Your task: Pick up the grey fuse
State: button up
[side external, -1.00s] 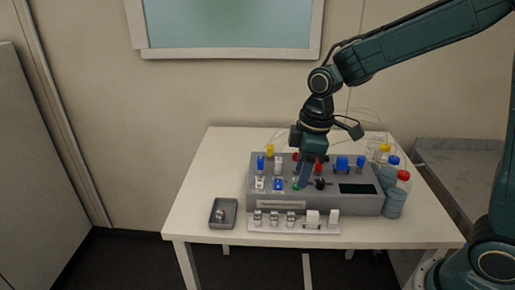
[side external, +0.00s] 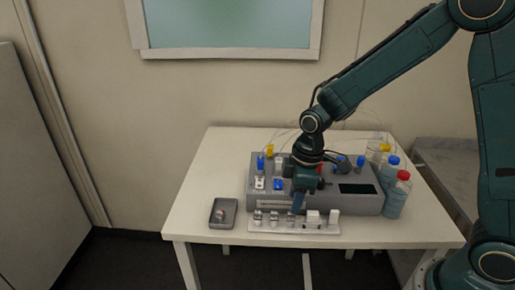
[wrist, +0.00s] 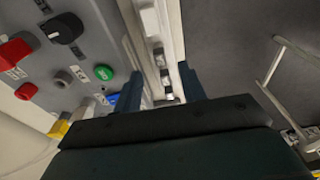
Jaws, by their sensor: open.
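My gripper (side external: 297,209) points down at the front of the grey machine, its blue fingertips just over the white rack (side external: 268,229). The fingers are apart in the wrist view (wrist: 160,88), and I see nothing held between them. Several small grey metallic pieces stand in the left part of the rack; one is at its left end (side external: 258,216). Some small grey pieces (wrist: 167,74) also show between and beyond the fingers in the wrist view. Another small grey piece (side external: 220,215) lies in the grey tray (side external: 232,207). I cannot tell which piece is the grey fuse.
The grey machine (side external: 330,208) with coloured knobs and switches stands right behind the rack. White blocks (side external: 312,216) sit at the rack's right part. Bottles (side external: 397,196) stand at the right. The table's left side (side external: 205,180) is clear.

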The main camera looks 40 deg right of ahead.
aim_at(291, 219)
jog(key=shift+w+a+f, duration=0.1)
jog(key=shift+a+f, duration=0.05)
jog(key=shift+f, duration=1)
jog(key=shift+w+a+f, duration=0.1)
jog(key=shift+f, duration=1.05)
grip_shut()
